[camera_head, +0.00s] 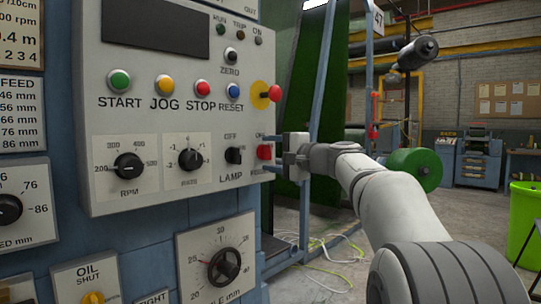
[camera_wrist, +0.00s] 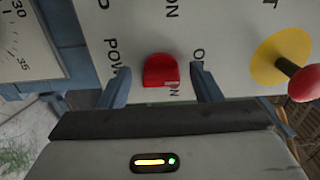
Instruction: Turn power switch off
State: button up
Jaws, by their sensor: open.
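The red power switch (camera_head: 264,152) sits at the lower right edge of the light control panel (camera_head: 190,60), right of the black lamp switch (camera_head: 233,156). My gripper (camera_head: 276,153) reaches in from the right, close to the panel. In the wrist view the red switch (camera_wrist: 160,71) shows between the two fingers of my open gripper (camera_wrist: 160,78), one finger on each side with a gap. Parts of "POWER" and "ON" lettering show around the switch. In the head view the label is partly hidden by my gripper. I cannot tell whether the fingertips touch the panel.
A red mushroom button on a yellow disc (camera_head: 265,95) sticks out above the switch; it also shows right in the wrist view (camera_wrist: 282,62). The RPM knob (camera_head: 128,165) and another dial (camera_head: 190,159) are to the left. A large dial (camera_head: 223,266) is below.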

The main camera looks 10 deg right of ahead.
jog(key=v, duration=0.7)
jog(key=shift+s+d, duration=0.2)
jog(key=shift+s, duration=0.05)
jog(key=s+a+f+n+g+h+p, duration=0.4)
jog(key=s+a+f+g+p, duration=0.4)
jog(key=s+p, duration=0.3)
jog(key=s+d+f+n+g+h+p, duration=0.1)
jog(key=s+f+p, duration=0.4)
jog(key=s, duration=0.5)
jog(key=s+d+f+n+g+h+p, duration=0.2)
jog(key=s+f+n+g+h+p, duration=0.1)
jog(key=s+f, duration=0.4)
jog(key=s+n+h+p, duration=0.1)
jog(key=s+n+h, duration=0.1)
jog(key=s, duration=0.1)
jog(key=shift+s+d+n+h+p, duration=0.2)
jog(key=shift+d+n+h+p, duration=0.1)
jog(key=shift+d+p, duration=0.1)
jog(key=shift+c, duration=0.2)
